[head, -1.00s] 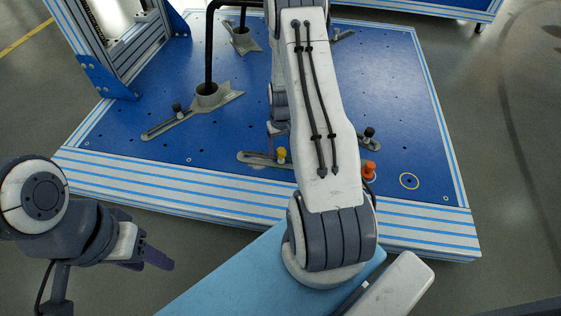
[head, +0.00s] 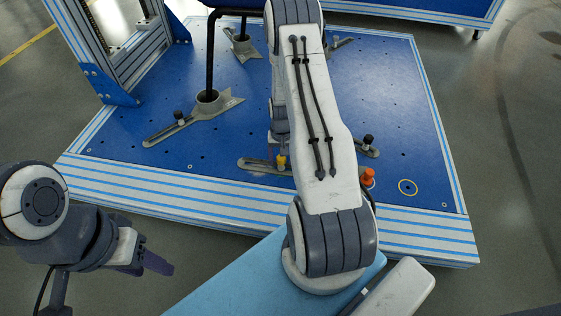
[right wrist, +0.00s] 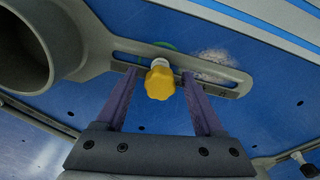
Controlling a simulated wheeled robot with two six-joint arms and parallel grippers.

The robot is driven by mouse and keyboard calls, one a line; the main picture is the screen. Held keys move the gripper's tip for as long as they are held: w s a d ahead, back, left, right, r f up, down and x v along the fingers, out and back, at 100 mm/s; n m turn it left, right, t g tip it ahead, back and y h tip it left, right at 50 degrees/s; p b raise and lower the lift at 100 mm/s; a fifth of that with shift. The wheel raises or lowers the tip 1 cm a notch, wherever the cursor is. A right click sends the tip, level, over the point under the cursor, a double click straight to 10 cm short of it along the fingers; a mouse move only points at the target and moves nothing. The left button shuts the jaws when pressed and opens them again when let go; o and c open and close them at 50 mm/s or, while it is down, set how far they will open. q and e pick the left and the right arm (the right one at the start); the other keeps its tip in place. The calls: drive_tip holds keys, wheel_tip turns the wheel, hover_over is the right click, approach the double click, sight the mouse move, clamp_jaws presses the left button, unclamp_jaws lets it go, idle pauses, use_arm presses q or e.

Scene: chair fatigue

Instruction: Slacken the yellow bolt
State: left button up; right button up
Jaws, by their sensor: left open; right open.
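The yellow bolt (head: 281,161) stands in the slot of a grey clamp bar (head: 255,164) near the front edge of the blue platform. In the right wrist view, the yellow bolt's lobed knob (right wrist: 160,83) sits between the tips of my right gripper (right wrist: 163,85), with a gap on each side. The right gripper is open; in the head view my right arm hides most of it. My left gripper (head: 148,260) is open and empty at the lower left, off the platform.
An orange knob (head: 367,176) stands right of my right arm, with a black knob (head: 368,140) behind it. Another clamp bar with a black knob (head: 180,117) lies left. A black tube frame (head: 211,55) rises from the platform. The platform's right part is clear.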

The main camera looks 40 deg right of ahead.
drive_tip(key=shift+r+m+p, duration=0.1)
drive_tip(key=shift+m+p, duration=0.45)
drive_tip(key=shift+m, duration=0.25)
drive_tip(key=shift+m+p, duration=0.35)
drive_tip(key=shift+m, duration=0.85)
clamp_jaws()
drive_tip(key=shift+n+p, duration=0.6)
drive_tip(key=shift+n, duration=1.5)
